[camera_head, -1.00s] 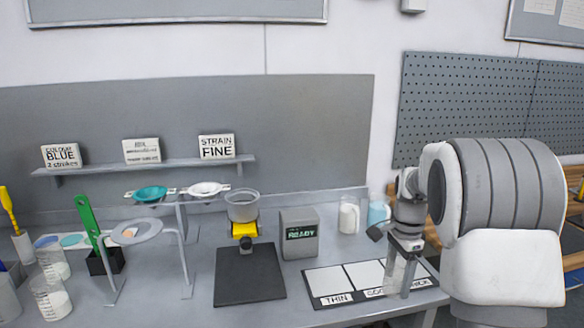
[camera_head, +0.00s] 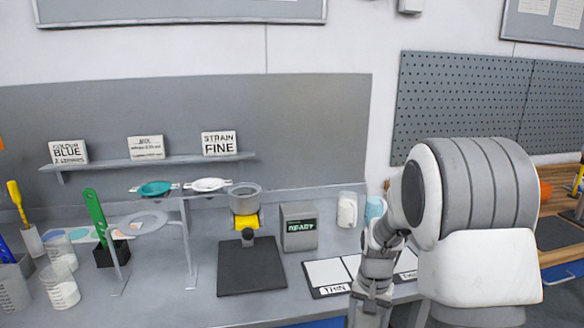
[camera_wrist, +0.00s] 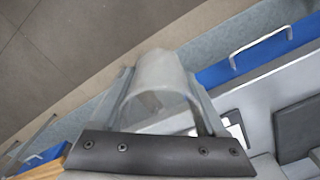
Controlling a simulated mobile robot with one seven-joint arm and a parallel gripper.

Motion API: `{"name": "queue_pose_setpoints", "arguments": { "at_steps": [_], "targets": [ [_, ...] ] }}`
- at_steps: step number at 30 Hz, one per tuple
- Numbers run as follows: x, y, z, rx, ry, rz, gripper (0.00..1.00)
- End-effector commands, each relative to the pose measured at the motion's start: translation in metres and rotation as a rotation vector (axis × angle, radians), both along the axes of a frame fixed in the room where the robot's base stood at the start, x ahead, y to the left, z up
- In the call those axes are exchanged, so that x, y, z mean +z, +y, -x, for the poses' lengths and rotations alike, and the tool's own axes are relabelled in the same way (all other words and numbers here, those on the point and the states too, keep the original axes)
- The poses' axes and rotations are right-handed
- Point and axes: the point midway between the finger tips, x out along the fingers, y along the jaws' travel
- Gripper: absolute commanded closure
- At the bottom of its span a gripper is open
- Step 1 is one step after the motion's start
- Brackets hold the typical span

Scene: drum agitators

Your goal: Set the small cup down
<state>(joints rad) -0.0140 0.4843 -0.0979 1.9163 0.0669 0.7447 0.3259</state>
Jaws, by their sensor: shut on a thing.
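My gripper (camera_wrist: 163,92) is shut on the small cup (camera_wrist: 160,72), a pale see-through cup held between the two fingers in the wrist view. The cup looks tilted in that view, with the bench's front edge and the floor behind it. In the head view my gripper (camera_head: 370,302) is low, at the bench's front edge, and the cup itself cannot be made out. A dark-edged board with white panels (camera_head: 325,272) lies on the bench just left of my arm. Its left panel reads THIN; my arm covers part of the board.
A grey box reading READY (camera_head: 299,227) stands behind the board, with a white jug (camera_head: 347,210) to its right. A black pad (camera_head: 250,268) lies left of the board. Measuring beakers (camera_head: 62,288) stand at far left. Blue drawer fronts (camera_wrist: 255,55) show in the wrist view.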

Motion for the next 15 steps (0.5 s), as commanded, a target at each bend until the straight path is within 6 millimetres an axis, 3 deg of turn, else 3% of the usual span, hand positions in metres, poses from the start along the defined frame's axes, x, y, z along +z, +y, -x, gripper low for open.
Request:
{"name": "queue_pose_setpoints", "arguments": {
  "at_steps": [6, 15],
  "targets": [
    [-0.026, 0.021, 0.025, 0.309, 0.002, 0.000, 0.77],
    [-0.037, 0.029, 0.036, 0.450, -0.001, -0.001, 0.77]
  ]
}}
